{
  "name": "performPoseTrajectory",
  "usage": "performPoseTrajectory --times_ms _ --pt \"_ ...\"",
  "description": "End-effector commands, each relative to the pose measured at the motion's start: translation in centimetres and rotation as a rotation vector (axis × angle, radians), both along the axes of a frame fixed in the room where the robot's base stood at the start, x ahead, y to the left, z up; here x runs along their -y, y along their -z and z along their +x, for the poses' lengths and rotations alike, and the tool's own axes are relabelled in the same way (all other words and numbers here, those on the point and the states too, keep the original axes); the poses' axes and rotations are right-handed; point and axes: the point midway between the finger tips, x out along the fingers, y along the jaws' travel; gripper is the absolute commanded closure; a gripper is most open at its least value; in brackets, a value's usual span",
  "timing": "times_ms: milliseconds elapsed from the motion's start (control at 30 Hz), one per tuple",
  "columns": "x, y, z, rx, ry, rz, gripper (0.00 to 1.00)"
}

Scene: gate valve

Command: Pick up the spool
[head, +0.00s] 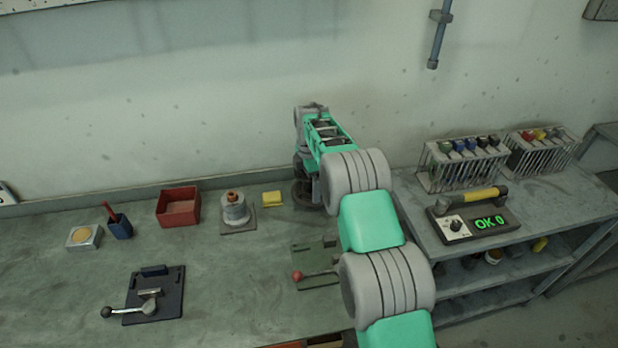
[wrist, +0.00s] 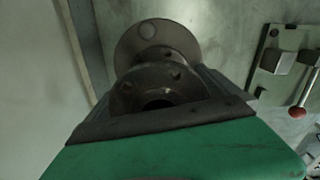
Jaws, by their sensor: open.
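The spool is a dark, flanged metal piece standing on the bench near the wall. In the head view its round lower flange (head: 304,196) shows beneath my gripper (head: 306,172). In the wrist view the spool (wrist: 157,42) shows a wide round flange farther off and a smaller bolted flange with a central hole close to the camera. My gripper is open and points down over the spool, with its dark jaws at the near flange. The jaws' exact contact with the spool is hidden.
A fixture plate (head: 318,256) with a red-knobbed lever lies just in front. A yellow block (head: 272,199), a grey flanged part on a plate (head: 235,210) and a red bin (head: 178,207) stand to the left. The wall is close behind.

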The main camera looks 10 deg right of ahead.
Motion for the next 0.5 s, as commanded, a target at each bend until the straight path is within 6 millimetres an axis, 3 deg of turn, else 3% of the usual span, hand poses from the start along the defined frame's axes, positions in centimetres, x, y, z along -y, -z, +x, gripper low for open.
performPoseTrajectory --times_ms 133,500 --pt "-0.02 0.01 0.03 0.001 0.0 0.0 0.01" --pt "-0.03 -0.04 0.04 0.001 0.0 0.0 0.31"
